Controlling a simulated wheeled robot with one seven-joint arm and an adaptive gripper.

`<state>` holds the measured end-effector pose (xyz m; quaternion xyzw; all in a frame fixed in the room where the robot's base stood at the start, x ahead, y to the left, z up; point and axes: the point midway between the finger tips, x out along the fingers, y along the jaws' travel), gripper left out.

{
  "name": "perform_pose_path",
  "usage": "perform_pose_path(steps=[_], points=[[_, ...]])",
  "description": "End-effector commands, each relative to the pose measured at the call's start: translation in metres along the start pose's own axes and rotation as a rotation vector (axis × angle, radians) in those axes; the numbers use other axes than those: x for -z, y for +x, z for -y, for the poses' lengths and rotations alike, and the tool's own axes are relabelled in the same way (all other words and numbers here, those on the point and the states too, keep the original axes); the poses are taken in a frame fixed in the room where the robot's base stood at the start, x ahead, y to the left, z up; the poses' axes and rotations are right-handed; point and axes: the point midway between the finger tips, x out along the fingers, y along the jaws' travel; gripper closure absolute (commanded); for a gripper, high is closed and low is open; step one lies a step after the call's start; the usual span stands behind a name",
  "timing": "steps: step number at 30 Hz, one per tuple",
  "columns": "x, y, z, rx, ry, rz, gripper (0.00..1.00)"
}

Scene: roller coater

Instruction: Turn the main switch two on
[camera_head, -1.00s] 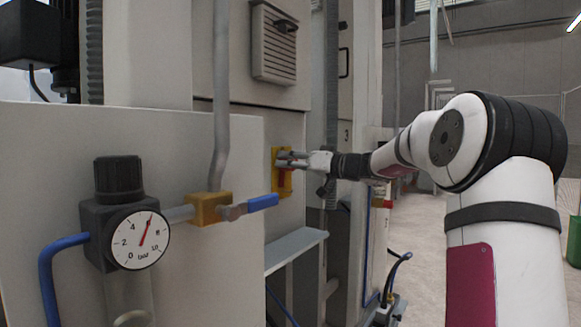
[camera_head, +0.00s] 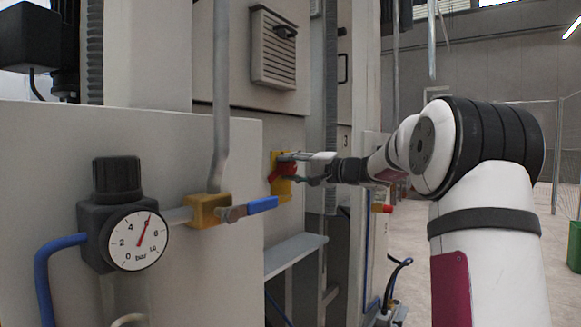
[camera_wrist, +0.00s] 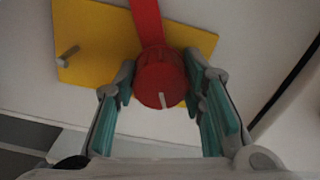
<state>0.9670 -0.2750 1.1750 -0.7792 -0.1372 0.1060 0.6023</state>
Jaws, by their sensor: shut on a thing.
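The main switch is a red rotary handle (camera_wrist: 160,80) on a yellow plate (camera_wrist: 85,40), fixed to the pale cabinet wall. In the wrist view the round red knob, with a white mark on its face, sits between my two fingers, and a red bar runs from it to the top edge. My gripper (camera_wrist: 162,88) is shut on the knob. In the head view my gripper (camera_head: 295,168) reaches the plate (camera_head: 281,189) from the right. The red handle (camera_head: 284,171) lies tilted there, partly hidden by my fingers.
A pressure gauge (camera_head: 137,237) and a blue-handled valve (camera_head: 263,205) stand on the nearer panel at the left. A grey ledge (camera_head: 295,250) juts out below the switch. A vertical pipe (camera_head: 221,95) runs down to the valve. The floor at the right is open.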

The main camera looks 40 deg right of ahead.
Motion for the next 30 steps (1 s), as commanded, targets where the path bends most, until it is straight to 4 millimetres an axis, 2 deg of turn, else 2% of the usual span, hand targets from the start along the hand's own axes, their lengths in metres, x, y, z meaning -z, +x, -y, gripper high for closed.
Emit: perform_pose_path(steps=[6, 15, 30], points=[[-0.0003, 0.0, 0.0003, -0.002, 0.194, 0.002, 0.91], [0.0003, -0.0004, -0.0005, -0.002, 0.39, 0.0, 0.91], [0.0, -0.0001, -0.0017, -0.002, 0.498, -0.001, 0.91]])
